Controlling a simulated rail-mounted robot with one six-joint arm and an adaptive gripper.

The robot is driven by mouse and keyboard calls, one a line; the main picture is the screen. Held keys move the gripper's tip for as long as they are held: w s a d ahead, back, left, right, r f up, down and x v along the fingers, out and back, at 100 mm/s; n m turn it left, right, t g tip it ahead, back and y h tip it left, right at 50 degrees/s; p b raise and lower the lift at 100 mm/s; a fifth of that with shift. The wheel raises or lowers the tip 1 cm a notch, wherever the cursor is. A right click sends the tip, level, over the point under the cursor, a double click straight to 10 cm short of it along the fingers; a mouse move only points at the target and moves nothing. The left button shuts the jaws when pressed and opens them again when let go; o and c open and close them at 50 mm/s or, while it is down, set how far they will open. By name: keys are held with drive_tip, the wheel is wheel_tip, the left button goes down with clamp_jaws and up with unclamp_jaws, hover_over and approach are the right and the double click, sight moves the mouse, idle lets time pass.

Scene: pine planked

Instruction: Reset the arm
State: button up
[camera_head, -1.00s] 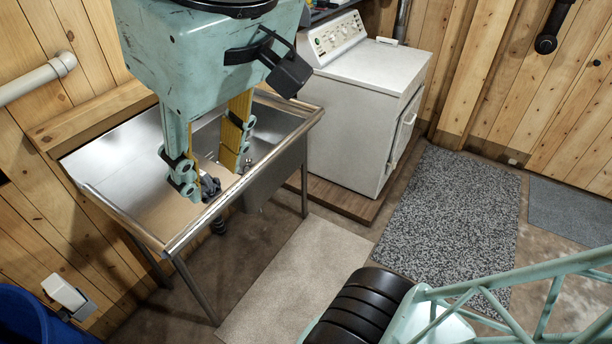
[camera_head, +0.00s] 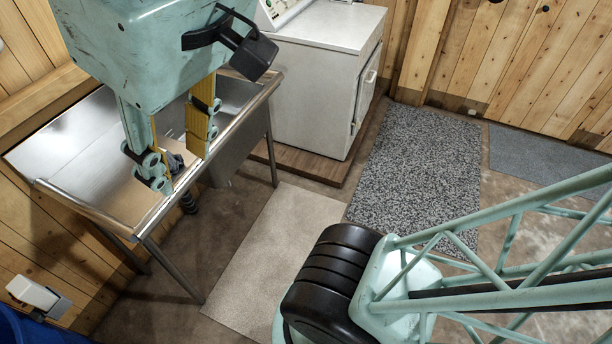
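My gripper (camera_head: 180,158) hangs at the upper left, on a worn mint-green housing. Its two fingers, with yellow inner pads and dark joints at the tips, stand apart with a clear gap between them. It is over the metal sink (camera_head: 84,206), near the sink's front rim. A small dark thing (camera_head: 176,162) shows behind the fingers; it is partly hidden and I cannot tell what it is. Nothing is visibly held. My mint-green lattice arm link and black ribbed joint fill the lower right.
A white washer-like appliance (camera_head: 312,95) stands on a wooden base right of the sink. A beige mat (camera_head: 262,262), a speckled grey mat (camera_head: 418,170) and a darker mat (camera_head: 540,157) lie on the floor. A blue bin (camera_head: 22,328) is at the lower left. Wooden walls enclose the back and left.

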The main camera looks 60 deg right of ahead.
wheel_tip(320, 180, down, 9)
drive_tip(key=b, duration=0.8)
drive_tip(key=shift+s, duration=0.2)
wheel_tip(320, 180, up, 9)
drive_tip(key=p, duration=0.9)
idle(0.5)
